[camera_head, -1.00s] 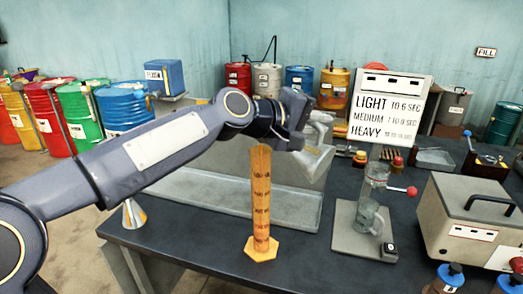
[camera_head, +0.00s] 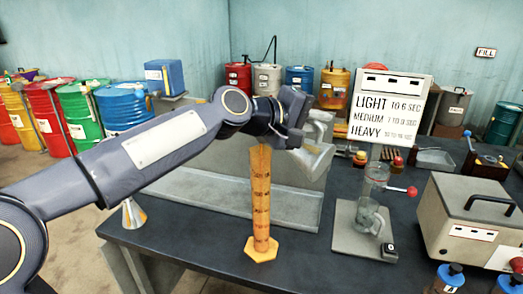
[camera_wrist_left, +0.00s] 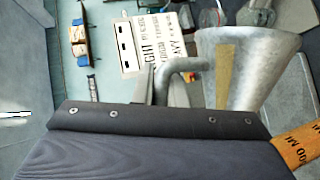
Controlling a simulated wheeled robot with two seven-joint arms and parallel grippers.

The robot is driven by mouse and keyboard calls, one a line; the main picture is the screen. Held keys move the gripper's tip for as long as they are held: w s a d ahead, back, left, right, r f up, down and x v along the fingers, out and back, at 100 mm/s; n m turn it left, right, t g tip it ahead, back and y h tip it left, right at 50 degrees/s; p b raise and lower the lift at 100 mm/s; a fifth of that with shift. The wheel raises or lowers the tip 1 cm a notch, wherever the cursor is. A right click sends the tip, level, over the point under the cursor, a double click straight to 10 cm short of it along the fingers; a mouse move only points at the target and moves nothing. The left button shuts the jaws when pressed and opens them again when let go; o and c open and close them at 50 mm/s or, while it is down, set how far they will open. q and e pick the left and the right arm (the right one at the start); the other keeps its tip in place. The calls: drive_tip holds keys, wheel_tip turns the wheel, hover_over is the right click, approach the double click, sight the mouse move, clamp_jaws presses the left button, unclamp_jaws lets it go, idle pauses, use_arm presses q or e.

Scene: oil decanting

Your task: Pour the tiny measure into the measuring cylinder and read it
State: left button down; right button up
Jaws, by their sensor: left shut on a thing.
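The measuring cylinder (camera_head: 261,205) is tall, amber and marked, and stands upright on a hexagonal foot near the front of the dark bench. Part of it shows at the lower right of the left wrist view (camera_wrist_left: 301,146). My left gripper (camera_head: 300,136) is just above and right of the cylinder's mouth in the head view. It is shut on a grey metal measure (camera_wrist_left: 238,72) with a bent handle and a tan strip on its side. The measure also shows in the head view (camera_head: 321,128), partly behind the gripper. Its contents are hidden. My right gripper is not in view.
A shallow grey tray (camera_head: 205,198) lies behind the cylinder. A glass vessel (camera_head: 368,215) with a red-knobbed arm stands on a grey base to the right. A beige lidded box (camera_head: 462,225) is at far right. A LIGHT/MEDIUM/HEAVY sign (camera_head: 388,100) stands behind.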

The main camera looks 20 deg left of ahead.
use_arm(q)
drive_tip(key=shift+w+a+r+n+h+b, duration=0.15)
drive_tip(key=shift+w+a+r+n+h, duration=0.15)
drive_tip(key=shift+a+r+n, duration=0.35)
drive_tip(key=shift+w+a+r+n+h+b, duration=0.2)
drive_tip(key=shift+a+r+n+h, duration=0.15)
drive_tip(key=shift+r, duration=0.45)
idle(4.3)
